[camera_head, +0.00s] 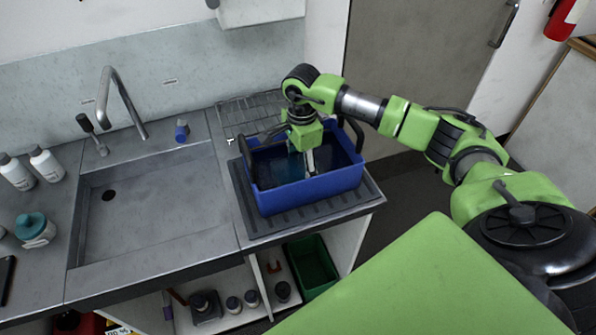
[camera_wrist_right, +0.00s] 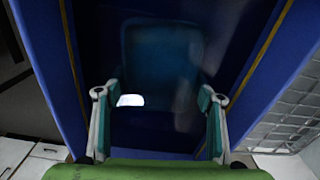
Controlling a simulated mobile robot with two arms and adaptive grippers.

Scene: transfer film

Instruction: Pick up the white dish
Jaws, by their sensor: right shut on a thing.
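My right gripper (camera_head: 309,160) reaches down into a blue crate (camera_head: 318,193) on the ribbed drainboard. In the right wrist view, the gripper's two fingers (camera_wrist_right: 160,112) stand well apart, with a small bright white patch of the dish (camera_wrist_right: 130,100) beside the left finger. The gripper is shut on the dish; the rest of the dish is hard to make out in the dark interior. A rectangular teal shape (camera_wrist_right: 162,52) shows beyond the fingers, its nature unclear. The crate walls (camera_wrist_right: 55,60) surround the gripper. My left gripper is not in view.
A sink (camera_head: 160,210) with a tall tap (camera_head: 122,100) lies left of the crate. White bottles (camera_head: 46,164) and a teal-lidded jar (camera_head: 35,230) stand at the far left. A wire rack (camera_head: 250,107) is behind the crate. A green bin (camera_head: 312,266) sits below.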

